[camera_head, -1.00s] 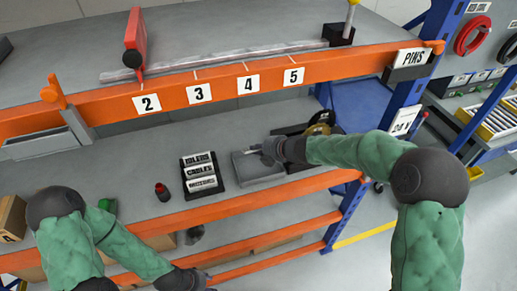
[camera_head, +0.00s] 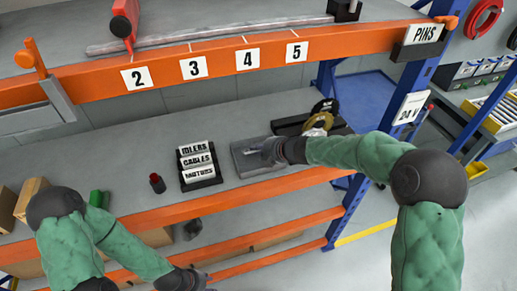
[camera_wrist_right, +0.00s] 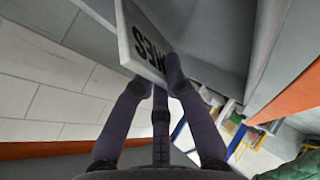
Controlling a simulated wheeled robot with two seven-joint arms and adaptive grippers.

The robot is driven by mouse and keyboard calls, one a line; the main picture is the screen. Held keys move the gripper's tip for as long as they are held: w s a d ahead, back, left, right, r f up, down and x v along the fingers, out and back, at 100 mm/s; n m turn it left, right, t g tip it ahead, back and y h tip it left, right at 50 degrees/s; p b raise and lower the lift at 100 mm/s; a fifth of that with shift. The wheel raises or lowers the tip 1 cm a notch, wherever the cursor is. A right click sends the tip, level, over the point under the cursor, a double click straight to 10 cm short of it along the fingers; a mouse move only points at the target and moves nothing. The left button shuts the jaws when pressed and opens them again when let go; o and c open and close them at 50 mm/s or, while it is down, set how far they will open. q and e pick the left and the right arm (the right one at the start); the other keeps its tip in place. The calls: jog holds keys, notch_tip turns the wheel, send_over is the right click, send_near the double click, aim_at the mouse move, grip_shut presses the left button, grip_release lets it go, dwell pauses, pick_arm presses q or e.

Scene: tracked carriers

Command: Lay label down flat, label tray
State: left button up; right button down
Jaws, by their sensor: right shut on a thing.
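A white label (camera_wrist_right: 143,43) with black lettering, partly cut off, is held between the fingers of my right gripper (camera_wrist_right: 165,72) in the right wrist view. The label stands tilted, not flat. In the head view my right gripper (camera_head: 266,150) is over the shallow grey tray (camera_head: 246,166) on the lower shelf. Its dark hand hides part of the tray, and the label is too small to make out there. I cannot tell whether the label touches the tray. My left gripper (camera_head: 205,287) is low at the bottom edge, its fingers unclear.
A black rack (camera_head: 203,185) with IDLERS, CABLES and MOTORS labels stands left of the tray. A small red-topped dark item (camera_head: 157,183) is farther left. A black holder with a yellowish roll (camera_head: 319,122) sits behind the tray. The orange beam (camera_head: 215,65) runs above.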

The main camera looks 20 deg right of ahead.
jog(key=c, duration=1.2)
grip_release()
jog(key=v, duration=1.2)
jog(key=shift+s+f, duration=0.1)
